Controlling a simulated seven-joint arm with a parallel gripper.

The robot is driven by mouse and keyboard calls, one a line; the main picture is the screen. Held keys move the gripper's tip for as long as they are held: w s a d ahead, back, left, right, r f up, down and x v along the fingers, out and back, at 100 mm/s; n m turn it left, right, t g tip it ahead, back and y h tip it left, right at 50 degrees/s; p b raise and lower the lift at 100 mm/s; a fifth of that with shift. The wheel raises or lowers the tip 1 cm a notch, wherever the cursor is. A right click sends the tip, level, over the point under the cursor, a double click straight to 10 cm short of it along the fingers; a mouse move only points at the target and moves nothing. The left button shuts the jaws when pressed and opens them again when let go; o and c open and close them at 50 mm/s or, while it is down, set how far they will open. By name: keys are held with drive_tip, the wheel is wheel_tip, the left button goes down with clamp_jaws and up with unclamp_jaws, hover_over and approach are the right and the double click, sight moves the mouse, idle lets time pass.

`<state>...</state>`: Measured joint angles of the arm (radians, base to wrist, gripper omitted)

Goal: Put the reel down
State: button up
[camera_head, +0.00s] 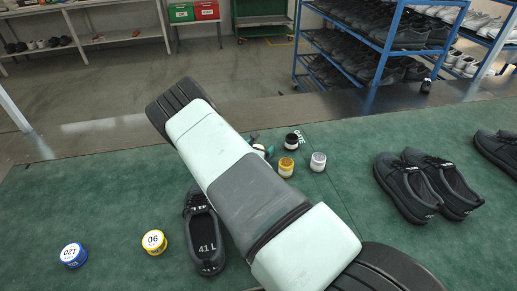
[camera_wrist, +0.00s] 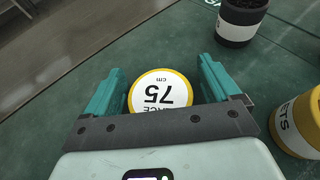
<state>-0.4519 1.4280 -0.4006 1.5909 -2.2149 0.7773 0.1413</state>
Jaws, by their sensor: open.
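A round reel (camera_wrist: 162,97) with a white face marked 75 cm and a yellow rim lies between the two teal fingers of my gripper (camera_wrist: 162,66) in the wrist view. The fingers are open, with a gap showing on both sides of the reel. Its lower edge is hidden by the gripper body. Whether it rests on the green mat (camera_wrist: 95,55) cannot be told for sure. In the head view my arm hides most of the gripper, and only a small pale part of the reel seems to show (camera_head: 259,150).
Close by stand a black-topped jar (camera_head: 291,141), a yellow jar (camera_head: 286,167) and a grey-topped jar (camera_head: 318,161). A yellow reel marked 90 (camera_head: 154,242), a blue one marked 120 (camera_head: 73,255) and a shoe (camera_head: 204,235) are left. Dark shoes (camera_head: 425,185) stand right.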

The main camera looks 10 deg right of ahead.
sight(259, 145)
drive_tip(key=v, duration=0.2)
drive_tip(key=r+v, duration=0.1)
drive_tip(key=v, duration=0.2)
drive_tip(key=shift+r, duration=0.1)
drive_tip(key=s+d+r+m+g+h, duration=0.2)
drive_tip(key=d+r+m, duration=0.15)
drive_tip(key=r, duration=0.65)
drive_tip(key=s+d+r+m+g+h, duration=0.15)
drive_tip(key=r+m, duration=0.35)
drive_tip(key=r, duration=0.5)
drive_tip(key=s+d+r+m+g+y, duration=0.1)
drive_tip(key=s+d+r+m+g, duration=0.25)
drive_tip(key=s+r+m, duration=0.6)
drive_tip(key=s+a+r+m+y, duration=0.3)
drive_tip(key=s+r, duration=0.1)
drive_tip(key=s, duration=0.4)
drive_tip(key=s+a+r+m+t+y, duration=0.1)
drive_tip(key=s+a+r+m+y, duration=0.2)
drive_tip(key=s, duration=0.5)
drive_tip(key=s+a+r+m+y, duration=0.4)
drive_tip(key=s+r, duration=0.1)
drive_tip(key=s, duration=0.3)
drive_tip(key=shift+s+a+m, duration=0.2)
drive_tip(key=shift+s+m, duration=0.1)
drive_tip(key=shift+m, duration=0.1)
